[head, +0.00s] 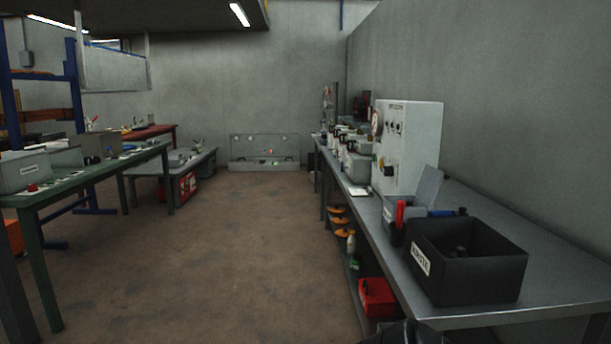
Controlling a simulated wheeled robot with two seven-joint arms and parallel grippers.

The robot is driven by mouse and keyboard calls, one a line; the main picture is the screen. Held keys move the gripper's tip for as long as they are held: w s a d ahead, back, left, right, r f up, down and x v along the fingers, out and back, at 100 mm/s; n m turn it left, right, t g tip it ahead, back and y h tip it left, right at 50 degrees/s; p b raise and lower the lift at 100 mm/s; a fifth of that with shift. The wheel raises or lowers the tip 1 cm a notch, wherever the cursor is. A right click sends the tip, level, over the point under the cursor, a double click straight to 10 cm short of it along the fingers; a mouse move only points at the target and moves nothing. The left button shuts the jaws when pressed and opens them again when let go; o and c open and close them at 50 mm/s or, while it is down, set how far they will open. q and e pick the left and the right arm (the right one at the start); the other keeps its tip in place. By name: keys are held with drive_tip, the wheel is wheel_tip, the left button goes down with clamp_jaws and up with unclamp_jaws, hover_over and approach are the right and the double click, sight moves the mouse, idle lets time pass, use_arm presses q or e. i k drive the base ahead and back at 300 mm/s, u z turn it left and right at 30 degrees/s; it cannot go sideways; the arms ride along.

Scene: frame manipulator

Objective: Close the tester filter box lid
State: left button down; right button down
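A small grey box (394,235) stands on the right-hand workbench, between the white tester cabinet and a black bin. Its lid (429,187) is open and stands up at a tilt at the box's back right. It looks like the tester filter box, though no label on it can be read. A red cylindrical item (400,213) stands upright at the box, and a blue item (447,212) lies beside it; their exact contact with the box cannot be told. The black bin hides part of the box.
The black bin (432,282) with a white label stands on the near end of the right bench (567,292). The white tester cabinet (424,150) stands behind the box. A red crate (377,298) sits below the bench. The floor (230,250) left of it is clear.

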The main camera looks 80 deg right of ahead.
sight(429, 185)
drive_tip(key=z, duration=1.8)
